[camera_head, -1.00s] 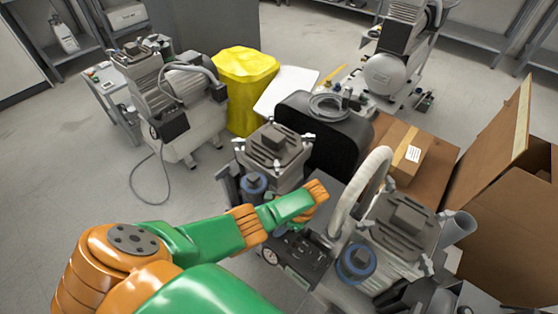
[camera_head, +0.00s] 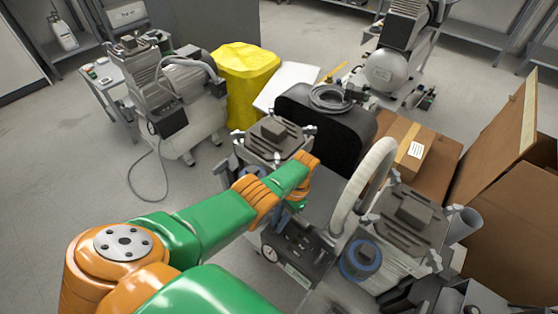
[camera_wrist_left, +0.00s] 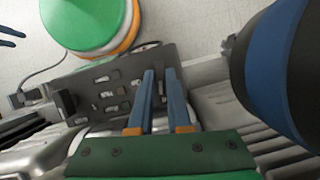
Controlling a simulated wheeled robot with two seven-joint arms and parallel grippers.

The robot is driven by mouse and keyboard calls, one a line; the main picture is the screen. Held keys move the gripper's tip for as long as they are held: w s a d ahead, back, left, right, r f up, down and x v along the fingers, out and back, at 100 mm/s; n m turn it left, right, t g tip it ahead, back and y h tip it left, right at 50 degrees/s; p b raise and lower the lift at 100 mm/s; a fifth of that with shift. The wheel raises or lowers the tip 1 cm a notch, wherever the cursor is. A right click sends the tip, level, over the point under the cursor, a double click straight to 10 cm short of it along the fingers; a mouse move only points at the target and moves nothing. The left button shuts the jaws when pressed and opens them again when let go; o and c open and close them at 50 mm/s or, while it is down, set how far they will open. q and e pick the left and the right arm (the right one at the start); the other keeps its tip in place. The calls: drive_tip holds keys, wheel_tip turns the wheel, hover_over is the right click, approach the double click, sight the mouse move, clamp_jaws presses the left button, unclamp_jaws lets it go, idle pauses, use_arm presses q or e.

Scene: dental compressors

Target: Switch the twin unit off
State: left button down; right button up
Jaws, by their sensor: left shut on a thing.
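The twin unit (camera_head: 330,215) stands in front of me, with two grey ribbed compressor heads, blue-collared parts and a pale curved hose. Its dark control panel (camera_head: 295,248) faces me, with a round gauge on its side. In the left wrist view the panel (camera_wrist_left: 105,95) shows rows of small switches and labels. My left gripper (camera_head: 297,207) is over the panel's far side. Its two blue fingers (camera_wrist_left: 160,72) are close together against the panel, shut on a small part there that they mostly hide. My right gripper (camera_wrist_left: 8,36) shows only as two parted blue fingertips at the left wrist view's edge.
A large blue and black cylinder (camera_wrist_left: 275,70) is close right of the left fingers. The pale hose (camera_head: 362,190) arches right of the panel. A black case (camera_head: 325,130), cardboard boxes (camera_head: 410,150) and a yellow bin (camera_head: 245,80) stand behind. Another compressor (camera_head: 175,100) stands left.

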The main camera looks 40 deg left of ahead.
use_arm(q)
drive_tip(key=shift+s+n, duration=0.1)
drive_tip(key=shift+n, duration=0.3)
drive_tip(key=c, duration=0.9)
unclamp_jaws()
drive_tip(key=shift+o, duration=0.2)
drive_tip(key=p+v, duration=0.1)
drive_tip(key=v, duration=0.6)
drive_tip(key=shift+a, duration=0.1)
